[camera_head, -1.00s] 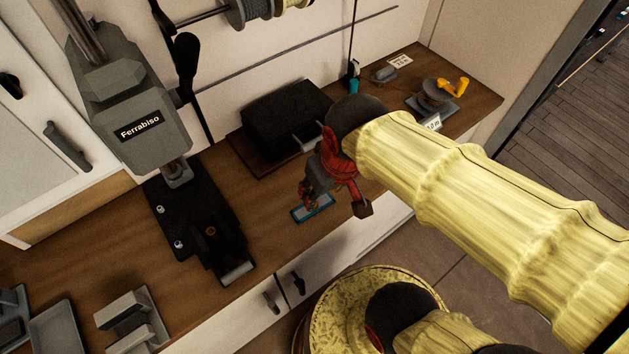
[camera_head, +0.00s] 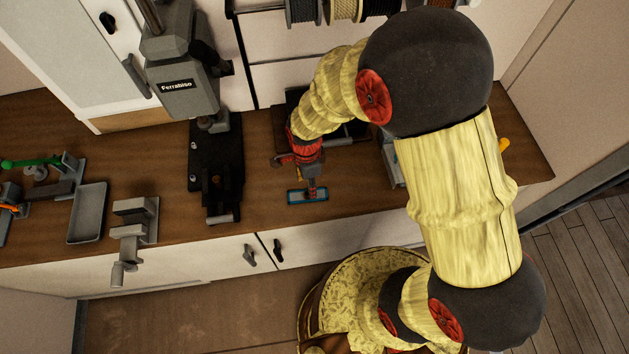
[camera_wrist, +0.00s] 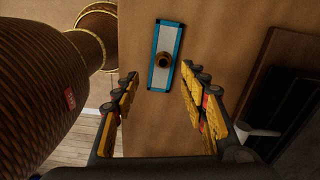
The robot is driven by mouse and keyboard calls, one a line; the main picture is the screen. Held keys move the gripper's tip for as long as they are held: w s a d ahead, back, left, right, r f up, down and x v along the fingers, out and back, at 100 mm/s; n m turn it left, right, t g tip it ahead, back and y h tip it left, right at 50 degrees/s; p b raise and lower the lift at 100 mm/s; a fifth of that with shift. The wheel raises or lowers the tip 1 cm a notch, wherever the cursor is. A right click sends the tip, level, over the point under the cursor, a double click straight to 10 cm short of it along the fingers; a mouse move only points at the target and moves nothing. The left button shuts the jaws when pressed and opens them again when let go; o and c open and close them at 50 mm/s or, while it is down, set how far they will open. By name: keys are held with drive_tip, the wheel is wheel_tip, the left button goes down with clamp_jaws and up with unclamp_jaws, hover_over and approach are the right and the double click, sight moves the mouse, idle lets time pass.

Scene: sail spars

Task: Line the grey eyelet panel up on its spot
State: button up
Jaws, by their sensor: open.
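In the head view the blue-edged rectangle (camera_head: 296,197) lies near the bench's front edge, partly covered by my gripper (camera_head: 310,180). Contact with the panel is not visible.
A black base with a grey Ferrabiso press (camera_head: 178,87) stands to the left. A dark case (camera_head: 350,131) sits behind my gripper. A grey clamp-like block (camera_head: 134,216) and a shallow tray (camera_head: 88,212) are farther left. Bare wood surrounds the blue border.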

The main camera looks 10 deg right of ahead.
sight(307, 193)
drive_tip(key=shift+w+a+f+m, duration=0.1)
drive_tip(key=shift+w+a+m, duration=0.2)
drive_tip(key=shift+m, duration=0.6)
drive_tip(key=shift+s+d+f, duration=0.1)
drive_tip(key=shift+d, duration=0.05)
wheel_tip(307, 193, down, 7)
drive_tip(key=b, duration=0.5)
drive_tip(key=shift+r, duration=0.25)
drive_tip(key=shift+c, duration=0.6)
drive_tip(key=c, duration=0.5)
drive_tip(key=shift+c, duration=0.6)
drive_tip(key=shift+r, duration=0.15)
drive_tip(key=shift+r+p, duration=1.95)
drive_tip(key=shift+r, duration=0.45)
